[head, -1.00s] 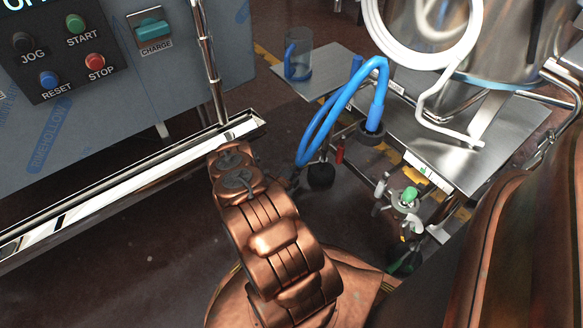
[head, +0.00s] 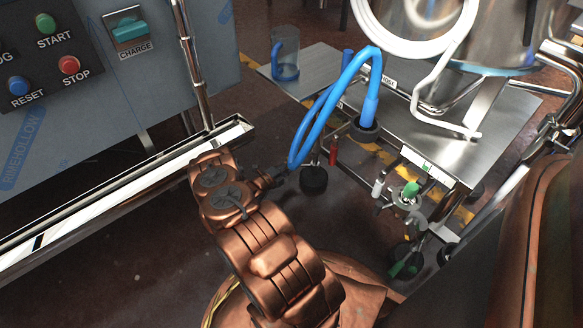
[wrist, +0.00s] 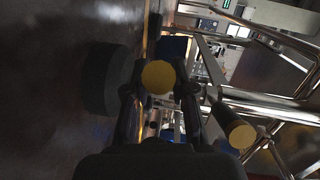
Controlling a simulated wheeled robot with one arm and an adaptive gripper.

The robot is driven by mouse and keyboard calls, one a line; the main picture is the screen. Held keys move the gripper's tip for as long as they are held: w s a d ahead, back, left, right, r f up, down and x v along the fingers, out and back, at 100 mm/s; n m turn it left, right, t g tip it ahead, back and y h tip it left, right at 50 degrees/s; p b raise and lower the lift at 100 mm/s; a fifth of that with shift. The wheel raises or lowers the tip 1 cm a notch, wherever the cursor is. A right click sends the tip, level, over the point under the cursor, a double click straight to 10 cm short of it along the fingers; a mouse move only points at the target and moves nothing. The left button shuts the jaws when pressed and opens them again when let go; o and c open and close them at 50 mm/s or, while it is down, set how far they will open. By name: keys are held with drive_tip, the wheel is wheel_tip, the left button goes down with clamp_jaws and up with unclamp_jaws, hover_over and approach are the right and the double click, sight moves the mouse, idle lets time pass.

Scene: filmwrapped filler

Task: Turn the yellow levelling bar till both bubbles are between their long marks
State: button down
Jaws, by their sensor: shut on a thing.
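My gripper (head: 277,176) is low beside the trolley's black foot or wheel (head: 314,180). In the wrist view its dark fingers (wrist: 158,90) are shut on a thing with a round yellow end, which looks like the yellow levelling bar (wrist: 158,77). In the head view I cannot make out the bar at the fingertips. A small white and green strip (head: 428,166) on the trolley's front edge may be a bubble level. I cannot read any bubble or long marks in either view.
The steel trolley top (head: 400,160) carries a vessel (head: 490,35) and a blue hose (head: 340,80). A second yellow-ended rod (wrist: 240,135) is right of my fingers. A gas-bottle-like fitting (head: 408,200) stands right. The control cabinet (head: 100,110) and rail are left.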

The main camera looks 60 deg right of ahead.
drive_tip(key=c, duration=0.9)
unclamp_jaws()
drive_tip(key=shift+c, duration=0.2)
drive_tip(key=v, duration=1.2)
